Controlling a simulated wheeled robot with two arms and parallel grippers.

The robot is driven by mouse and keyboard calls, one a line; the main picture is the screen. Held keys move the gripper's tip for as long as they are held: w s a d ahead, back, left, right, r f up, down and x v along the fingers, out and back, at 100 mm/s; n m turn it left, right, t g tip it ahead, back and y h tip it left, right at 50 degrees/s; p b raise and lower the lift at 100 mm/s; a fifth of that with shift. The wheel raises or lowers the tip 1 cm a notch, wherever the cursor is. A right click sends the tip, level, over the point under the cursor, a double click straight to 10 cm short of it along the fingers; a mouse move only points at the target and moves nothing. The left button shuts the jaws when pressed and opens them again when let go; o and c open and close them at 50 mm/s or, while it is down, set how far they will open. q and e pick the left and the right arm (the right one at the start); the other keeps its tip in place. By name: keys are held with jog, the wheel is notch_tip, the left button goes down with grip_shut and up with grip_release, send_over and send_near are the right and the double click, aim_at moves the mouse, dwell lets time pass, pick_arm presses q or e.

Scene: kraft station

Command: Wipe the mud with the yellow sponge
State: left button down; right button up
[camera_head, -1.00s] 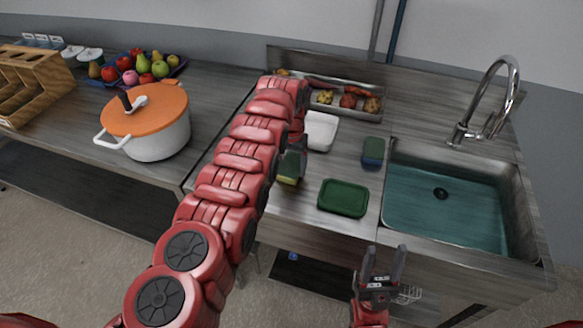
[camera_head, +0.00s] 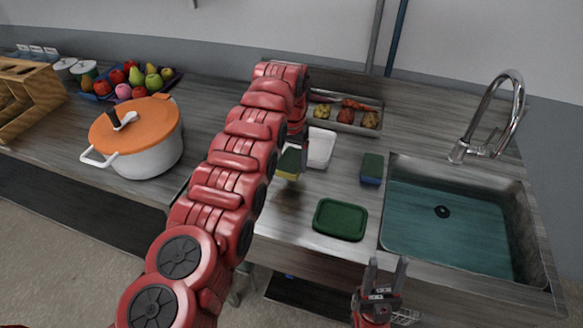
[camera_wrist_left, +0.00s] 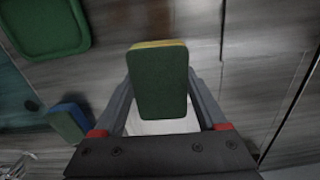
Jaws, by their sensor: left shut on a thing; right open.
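The yellow sponge with a green face (camera_head: 288,163) is held in my left gripper (camera_head: 301,150), above the counter left of the sink. In the left wrist view the sponge (camera_wrist_left: 158,82) sits between the two fingers of my left gripper (camera_wrist_left: 160,95), green face towards the camera and a yellow edge at its top. A dark smudge on the counter (camera_head: 292,190) lies below the sponge; I cannot tell whether it is mud or shadow. My right gripper (camera_head: 384,277) is open and empty in front of the counter edge.
A green tray (camera_head: 340,219) lies in front of the sponge. A blue and green sponge (camera_head: 371,168) stands near the sink (camera_head: 450,160). A white dish (camera_head: 319,148) and a food tray (camera_head: 345,128) are behind. A white pot (camera_head: 150,155) with an orange lid stands left.

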pick_arm(q)
jog(key=shift+w+r, duration=0.15)
jog(key=shift+r, duration=1.3)
